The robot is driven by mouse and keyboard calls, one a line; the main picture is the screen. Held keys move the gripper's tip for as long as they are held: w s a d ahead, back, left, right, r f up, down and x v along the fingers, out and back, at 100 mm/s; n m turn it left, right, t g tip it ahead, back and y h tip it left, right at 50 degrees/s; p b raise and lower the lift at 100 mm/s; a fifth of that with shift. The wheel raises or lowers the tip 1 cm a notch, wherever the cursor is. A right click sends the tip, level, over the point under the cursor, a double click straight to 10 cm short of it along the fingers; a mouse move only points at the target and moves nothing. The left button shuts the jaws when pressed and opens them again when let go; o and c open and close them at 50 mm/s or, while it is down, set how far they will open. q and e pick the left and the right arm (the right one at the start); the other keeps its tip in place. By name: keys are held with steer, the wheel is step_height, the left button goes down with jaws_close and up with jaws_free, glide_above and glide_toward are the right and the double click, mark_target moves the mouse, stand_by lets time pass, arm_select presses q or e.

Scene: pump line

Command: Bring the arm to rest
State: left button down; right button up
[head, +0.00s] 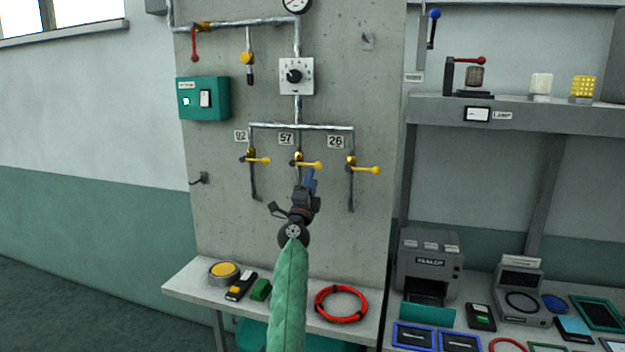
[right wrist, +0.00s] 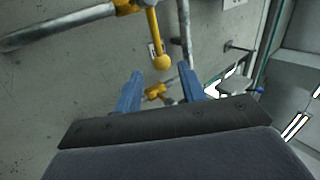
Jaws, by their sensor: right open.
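My right gripper (head: 310,180) has blue fingers and is in front of the concrete wall panel, just below the middle valve with a yellow lever (head: 311,164). In the right wrist view its fingers (right wrist: 160,82) are spread apart with nothing held between them. A yellow lever with a ball end (right wrist: 162,62) shows just beyond the fingertips, and another yellow valve (right wrist: 155,92) shows in the gap, farther off. My right arm's green sleeve rises from the bottom of the head view and hides part of the bench. My left gripper is not in view.
Yellow levers also stand on the left valve (head: 258,160) and right valve (head: 366,170). Below is a bench (head: 190,283) with a yellow button (head: 224,270) and a red cable coil (head: 341,303). A shelf (head: 540,110) and a cluttered table are at right.

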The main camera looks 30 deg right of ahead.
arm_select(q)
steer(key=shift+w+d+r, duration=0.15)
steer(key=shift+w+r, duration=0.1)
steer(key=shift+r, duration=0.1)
arm_select(e)
steer(key=shift+s+a+f, duration=0.2)
steer(key=shift+s+f, duration=0.1)
steer(key=shift+s, duration=0.05)
